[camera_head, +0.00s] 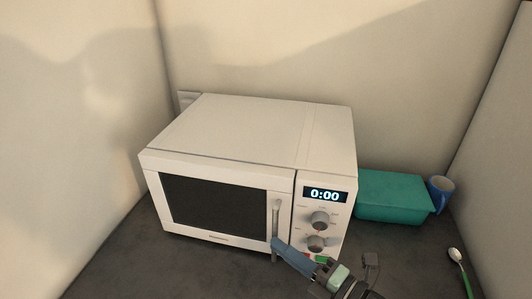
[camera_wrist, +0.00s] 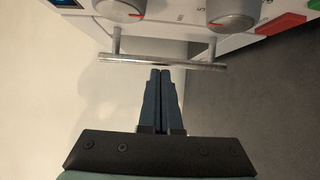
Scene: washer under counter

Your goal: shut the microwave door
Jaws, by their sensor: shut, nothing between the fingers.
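The white microwave (camera_head: 255,130) stands on the dark counter. Its door (camera_head: 220,200), with a dark window, looks flush or nearly flush with the front; I cannot tell whether a small gap is left. The upright metal door handle (camera_head: 276,212) is on the door's right side and also shows as a bar in the wrist view (camera_wrist: 185,63). My gripper (camera_head: 276,243) is at the lower part of the handle. In the wrist view its two blue fingers (camera_wrist: 160,72) are shut together with nothing between them. Their tips are at the bar, touching or very close.
The control panel (camera_head: 324,222) with a 0:00 display and knobs is right of the door. A teal box (camera_head: 392,196), a blue mug (camera_head: 440,193) and a green-handled spoon (camera_head: 461,270) are to the right. Walls close in behind and on both sides. The front left counter is clear.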

